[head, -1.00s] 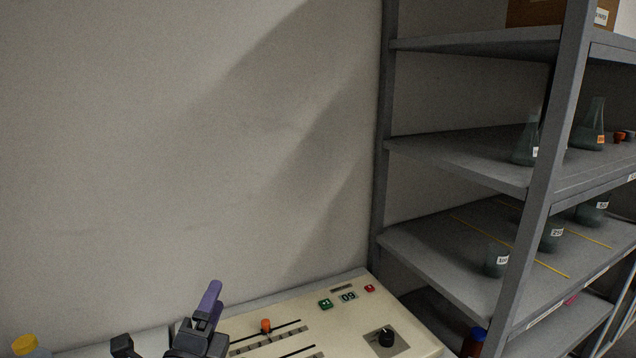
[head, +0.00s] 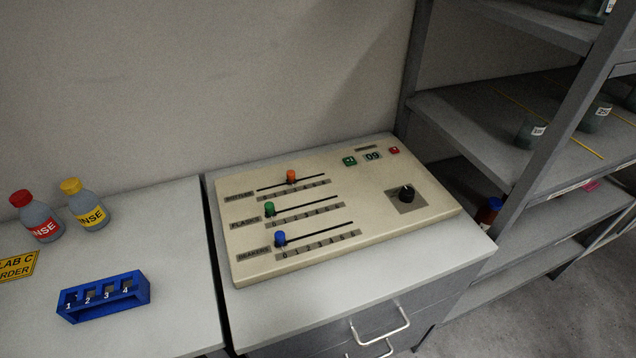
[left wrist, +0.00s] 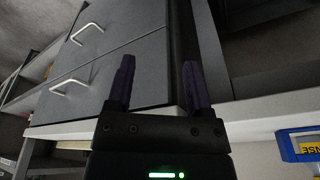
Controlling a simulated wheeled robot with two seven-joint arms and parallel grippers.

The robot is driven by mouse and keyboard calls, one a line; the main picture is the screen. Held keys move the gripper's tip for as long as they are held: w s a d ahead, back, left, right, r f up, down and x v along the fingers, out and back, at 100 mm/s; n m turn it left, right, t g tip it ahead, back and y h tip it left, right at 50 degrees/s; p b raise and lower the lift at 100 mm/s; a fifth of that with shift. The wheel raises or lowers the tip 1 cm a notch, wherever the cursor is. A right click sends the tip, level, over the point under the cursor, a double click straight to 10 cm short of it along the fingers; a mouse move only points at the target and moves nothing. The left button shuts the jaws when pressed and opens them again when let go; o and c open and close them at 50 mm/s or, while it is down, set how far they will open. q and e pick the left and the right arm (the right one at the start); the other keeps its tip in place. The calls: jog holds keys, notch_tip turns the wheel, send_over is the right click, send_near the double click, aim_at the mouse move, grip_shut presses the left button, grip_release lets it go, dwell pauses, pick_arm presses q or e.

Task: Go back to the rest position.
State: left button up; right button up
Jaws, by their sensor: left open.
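My left gripper (left wrist: 157,88) shows in the left wrist view with its two purple fingers apart and nothing between them. Behind it are grey drawers with pale handles. No gripper shows in the head view, and my right gripper is in neither view. In the head view a beige control panel (head: 330,253) lies on the counter, with an orange slider knob (head: 291,176), a green one (head: 269,208) and a blue one (head: 280,238). A display reading 09 (head: 372,156) and a black dial (head: 406,194) are on its right side.
A red-capped bottle (head: 40,222) and a yellow-capped bottle (head: 88,208) stand at the left. A blue numbered rack (head: 104,298) is in front of them. Grey shelving (head: 470,130) with glassware stands at the right. Drawer handles (head: 384,328) protrude below the panel.

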pick_arm(q)
jog(key=s+a+f+g+b, duration=0.1)
jog(key=s+f+b, duration=0.35)
jog(key=f, duration=1.15)
jog(key=s+a+f+g+b, duration=0.1)
jog(key=s+a+f+b, duration=0.1)
jog(key=s+f, duration=0.8)
jog(key=s+a, duration=0.1)
jog(key=s, duration=0.2)
jog(key=shift+a+y, duration=0.2)
jog(key=shift+y, duration=0.1)
jog(key=shift+f, duration=0.15)
